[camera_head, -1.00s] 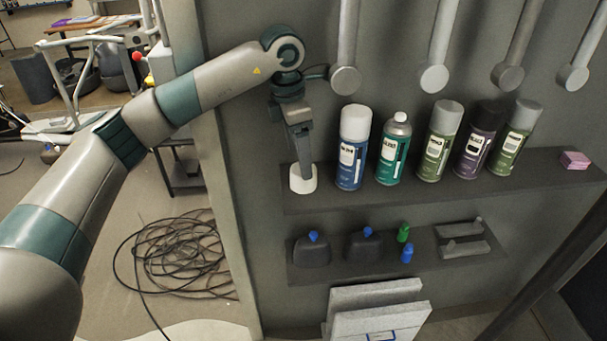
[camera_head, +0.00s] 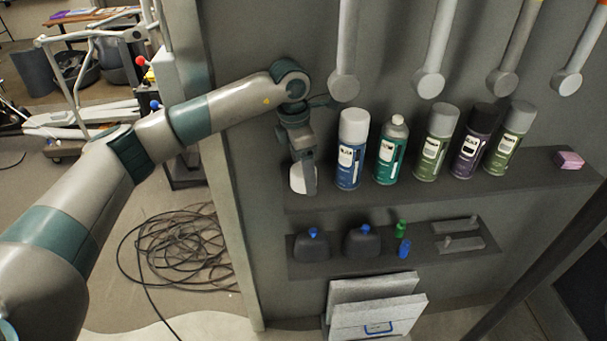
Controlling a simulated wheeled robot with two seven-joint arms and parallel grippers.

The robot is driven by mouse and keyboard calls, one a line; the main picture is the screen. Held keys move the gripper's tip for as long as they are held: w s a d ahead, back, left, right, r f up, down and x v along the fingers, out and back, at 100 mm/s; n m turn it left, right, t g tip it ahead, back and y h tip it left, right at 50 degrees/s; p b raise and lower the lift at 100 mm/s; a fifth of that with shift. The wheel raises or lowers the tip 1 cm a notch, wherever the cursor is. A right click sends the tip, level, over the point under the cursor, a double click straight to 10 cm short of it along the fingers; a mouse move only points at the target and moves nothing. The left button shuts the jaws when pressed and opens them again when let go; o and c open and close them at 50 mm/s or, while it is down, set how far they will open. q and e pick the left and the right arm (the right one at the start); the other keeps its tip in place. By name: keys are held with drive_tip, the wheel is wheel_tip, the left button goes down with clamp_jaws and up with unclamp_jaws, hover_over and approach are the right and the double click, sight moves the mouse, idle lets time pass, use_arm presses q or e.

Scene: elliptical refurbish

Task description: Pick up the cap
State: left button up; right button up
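The white cap (camera_head: 296,180) is at the left end of the upper shelf, beside the blue spray can (camera_head: 351,150). My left gripper (camera_head: 308,176) points down at the cap, with a grey finger in front of its right part. The cap is partly hidden, and I cannot tell whether the fingers are closed on it or whether it touches the shelf. The green-teal can (camera_head: 391,150) shows a bare white nozzle on top. My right gripper is not in view.
Olive (camera_head: 436,145), purple (camera_head: 474,140) and green (camera_head: 511,140) cans stand in the row. A pink block (camera_head: 569,160) lies at the right end of the shelf (camera_head: 420,190). A lower shelf holds dark bottles (camera_head: 312,246). Grey rods (camera_head: 346,45) hang above the cans.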

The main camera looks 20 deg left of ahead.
use_arm(q)
drive_tip(key=shift+c, duration=0.2)
drive_tip(key=c, duration=1)
drive_tip(key=shift+r, duration=0.1)
drive_tip(key=shift+r+b, duration=0.45)
wheel_tip(320, 180, up, 9)
drive_tip(key=b, duration=0.3)
drive_tip(key=shift+b, duration=0.35)
